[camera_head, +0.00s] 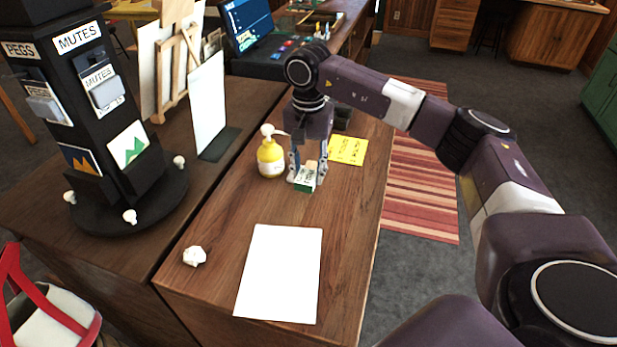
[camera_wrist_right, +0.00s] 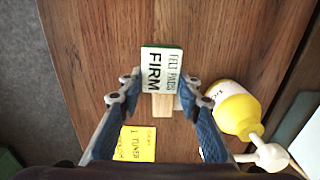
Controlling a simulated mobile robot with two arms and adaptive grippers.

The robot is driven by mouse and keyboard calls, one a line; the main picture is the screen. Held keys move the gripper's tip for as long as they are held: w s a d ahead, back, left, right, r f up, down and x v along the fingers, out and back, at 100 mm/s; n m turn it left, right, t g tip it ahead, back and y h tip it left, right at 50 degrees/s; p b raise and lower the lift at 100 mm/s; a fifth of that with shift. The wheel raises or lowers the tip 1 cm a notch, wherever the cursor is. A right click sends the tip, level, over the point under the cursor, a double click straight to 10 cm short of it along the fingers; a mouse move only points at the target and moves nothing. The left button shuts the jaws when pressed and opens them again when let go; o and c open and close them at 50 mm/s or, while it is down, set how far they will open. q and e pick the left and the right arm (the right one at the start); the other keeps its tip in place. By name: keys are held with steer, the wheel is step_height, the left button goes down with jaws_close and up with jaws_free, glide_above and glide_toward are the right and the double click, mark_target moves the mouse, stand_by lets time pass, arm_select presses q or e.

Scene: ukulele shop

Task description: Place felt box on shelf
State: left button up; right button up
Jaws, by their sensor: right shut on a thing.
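The felt box is a small white and green box (camera_head: 305,180) on the wooden counter (camera_head: 215,220). In the right wrist view its top reads "FELT PADS FIRM" (camera_wrist_right: 162,62). My right gripper (camera_head: 308,178) points down over it, its fingers on either side, shut on the box. It also shows in the right wrist view (camera_wrist_right: 158,92), with a tan piece between the fingers below the box label. I cannot tell whether the box touches the counter. No shelf is clearly identifiable. My left gripper is not in view.
A yellow pump bottle (camera_head: 270,158) stands close left of the gripper. A yellow card (camera_head: 347,150) lies to the right. A white sheet (camera_head: 281,272) and a white lump (camera_head: 194,256) lie nearer. A black display stand (camera_head: 85,110) with cards is at left.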

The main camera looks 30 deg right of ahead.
mark_target(308, 182)
step_height(308, 182, down, 4)
steer(key=shift+r+p, duration=0.1)
steer(key=shift+p, duration=0.4)
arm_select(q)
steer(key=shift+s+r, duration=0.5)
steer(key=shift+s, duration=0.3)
arm_select(e)
steer(key=o, duration=0.8)
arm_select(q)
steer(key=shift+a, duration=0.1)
arm_select(e)
steer(key=shift+o, duration=0.2)
